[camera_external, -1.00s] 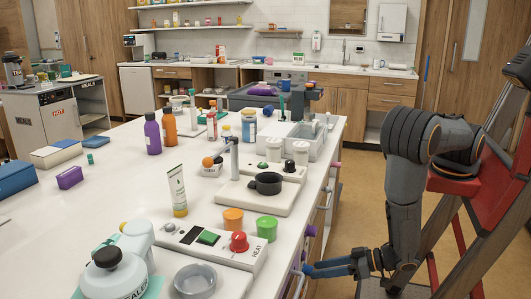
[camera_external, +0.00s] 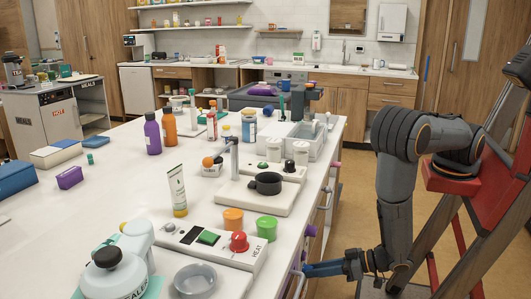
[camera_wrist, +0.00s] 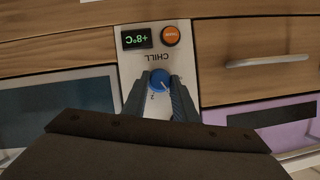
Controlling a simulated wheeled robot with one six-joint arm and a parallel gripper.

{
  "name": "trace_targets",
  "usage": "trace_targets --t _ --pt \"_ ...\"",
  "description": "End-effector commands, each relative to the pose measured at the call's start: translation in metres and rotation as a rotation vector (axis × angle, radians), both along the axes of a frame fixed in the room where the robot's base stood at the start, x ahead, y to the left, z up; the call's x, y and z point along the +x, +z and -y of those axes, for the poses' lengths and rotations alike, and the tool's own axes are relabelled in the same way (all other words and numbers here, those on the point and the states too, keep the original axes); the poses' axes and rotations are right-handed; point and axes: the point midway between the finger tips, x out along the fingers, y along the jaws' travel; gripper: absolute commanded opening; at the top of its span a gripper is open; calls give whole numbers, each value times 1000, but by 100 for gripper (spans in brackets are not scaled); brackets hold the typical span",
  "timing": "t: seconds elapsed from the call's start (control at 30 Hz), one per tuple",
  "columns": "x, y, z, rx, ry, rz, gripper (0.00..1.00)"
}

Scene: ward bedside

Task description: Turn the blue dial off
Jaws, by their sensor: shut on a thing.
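The blue dial (camera_wrist: 158,78) shows in the wrist view on a pale panel marked CHILL, upside down in the picture. A white pointer line on the dial slants toward the lower right of the picture. My gripper (camera_wrist: 159,92) has one finger on each side of the dial and is shut on it. The fingers hide part of the panel's markings around the dial. In the external view my gripper (camera_external: 308,269) reaches low against the front of the white counter, and the dial is hidden there.
In the wrist view, a green display (camera_wrist: 136,39) reading +8°C and an orange button (camera_wrist: 171,36) sit beside the dial. A drawer with a handle (camera_wrist: 267,61) is at the right. In the external view, a red knob (camera_external: 239,242) is on the counter's HEAT panel.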

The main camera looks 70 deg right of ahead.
Motion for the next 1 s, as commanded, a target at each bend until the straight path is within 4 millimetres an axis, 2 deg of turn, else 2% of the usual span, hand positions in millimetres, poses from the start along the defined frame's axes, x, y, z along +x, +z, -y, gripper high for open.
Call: trace_targets --t 0.37,1.0 --pt "-1 3 -2 -181 -1 0 3" --pt "-1 -1 -7 -761 -1 0 3"
